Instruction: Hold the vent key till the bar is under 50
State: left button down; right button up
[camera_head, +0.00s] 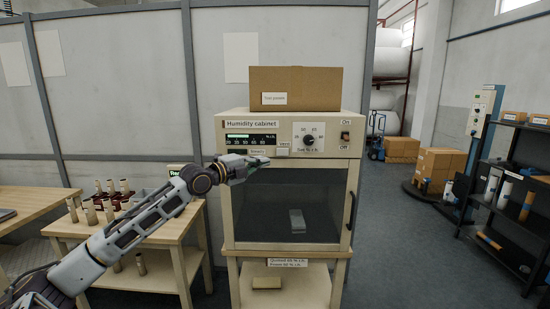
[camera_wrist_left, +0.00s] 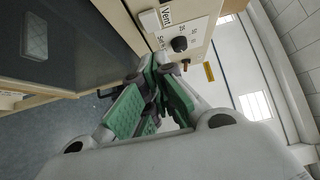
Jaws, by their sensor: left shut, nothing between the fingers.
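The humidity cabinet (camera_head: 355,165) stands on a wooden stand, door closed. Its panel carries a bar display (camera_head: 250,138) with a green fill over a numbered scale; I cannot read the exact level. The vent key (camera_head: 283,152) is a small pale block under its label, right of the display. The Vent label (camera_wrist_left: 167,15) also shows in the left wrist view. My left gripper (camera_head: 266,160) is shut and empty, its tips in front of the panel's lower edge, just left of the key. I cannot tell whether they touch anything. My right gripper is out of view.
A set dial (camera_head: 308,141) and an On/Off switch (camera_head: 345,136) sit right of the key. A cardboard box (camera_head: 295,88) rests on top. A door handle (camera_head: 352,210) sticks out at right. A side table (camera_head: 165,235) with several spools stands at left.

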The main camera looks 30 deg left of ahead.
pick_arm(q)
notch_tip(320, 180, up, 4)
jog(key=p, duration=0.2)
jog(key=w+d+f+m+p, duration=0.2)
jog(key=d+f+p, duration=0.1)
jog(key=d, duration=0.6)
jog(key=w+d+f+m+p, duration=0.2)
jog(key=w+d+f+p, duration=0.1)
jog(key=d, duration=0.7)
jog(key=s+a+m+g+y, duration=0.2)
jog(key=s+a+m+y, duration=0.2)
jog(key=a+y, duration=0.6)
jog(key=m+y, duration=0.1)
jog(key=y, duration=0.2)
jog(key=shift+a+y, duration=0.3)
jog(key=shift+a, duration=0.1)
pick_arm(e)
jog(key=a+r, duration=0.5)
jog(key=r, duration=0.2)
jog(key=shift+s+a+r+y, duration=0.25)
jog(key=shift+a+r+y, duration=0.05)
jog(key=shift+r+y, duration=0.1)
